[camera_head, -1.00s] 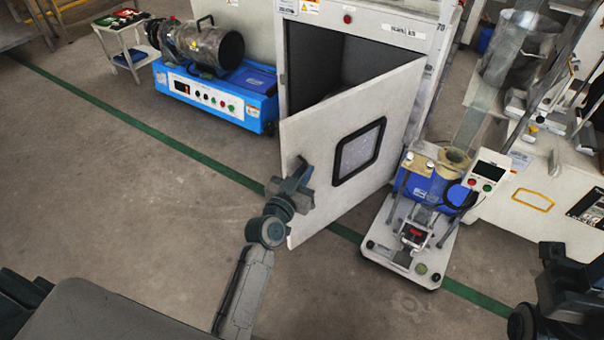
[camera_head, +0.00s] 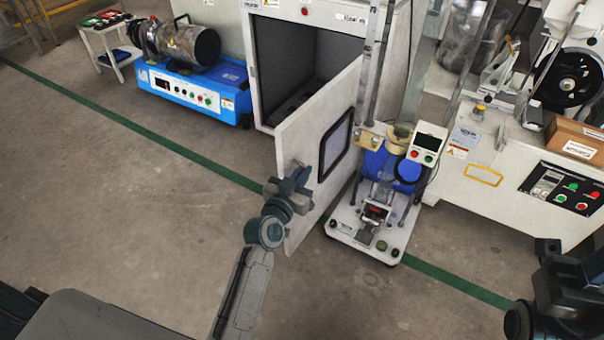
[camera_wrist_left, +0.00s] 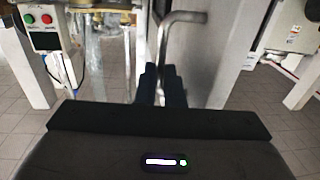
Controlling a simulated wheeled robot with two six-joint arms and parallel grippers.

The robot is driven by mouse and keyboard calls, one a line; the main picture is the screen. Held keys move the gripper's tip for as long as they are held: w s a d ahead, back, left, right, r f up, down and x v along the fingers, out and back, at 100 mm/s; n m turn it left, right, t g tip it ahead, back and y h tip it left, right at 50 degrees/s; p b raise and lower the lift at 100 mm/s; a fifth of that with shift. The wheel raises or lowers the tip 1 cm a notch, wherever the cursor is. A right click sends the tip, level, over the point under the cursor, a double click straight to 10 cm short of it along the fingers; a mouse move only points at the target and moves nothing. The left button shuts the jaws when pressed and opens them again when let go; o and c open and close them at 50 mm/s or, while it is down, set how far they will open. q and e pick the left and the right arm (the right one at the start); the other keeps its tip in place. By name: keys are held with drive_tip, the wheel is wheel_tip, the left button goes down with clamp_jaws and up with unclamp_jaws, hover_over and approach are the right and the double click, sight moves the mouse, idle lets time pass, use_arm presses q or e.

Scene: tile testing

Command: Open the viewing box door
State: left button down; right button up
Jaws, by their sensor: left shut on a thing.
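The viewing box (camera_head: 365,70) is a white cabinet at the back centre of the head view, with a dark interior. Its door (camera_head: 300,140), white with a dark-framed window (camera_head: 335,145), stands wide open, swung out toward me. My left gripper (camera_head: 290,185) is at the door's free edge. In the left wrist view the fingers (camera_wrist_left: 161,85) are shut on the metal door handle (camera_wrist_left: 166,40); in the head view the gripper hides the handle.
A white-based machine with a blue body (camera_head: 370,235) stands close to the right of the door. A blue machine with a metal cylinder (camera_head: 195,85) is left of the box. A white control cabinet (camera_head: 480,165) is at right. The floor at left is clear.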

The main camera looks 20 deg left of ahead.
use_arm(q)
drive_tip(key=shift+w+r, duration=0.1)
drive_tip(key=shift+r, duration=0.15)
drive_tip(key=c, duration=1.6)
unclamp_jaws()
drive_tip(key=shift+f, duration=0.1)
drive_tip(key=shift+o, duration=0.3)
drive_tip(key=shift+w+d, duration=0.1)
drive_tip(key=shift+f, duration=0.1)
drive_tip(key=s+a, duration=0.1)
drive_tip(key=s, duration=0.9)
drive_tip(key=shift+s+a, duration=0.35)
drive_tip(key=shift+s, duration=0.05)
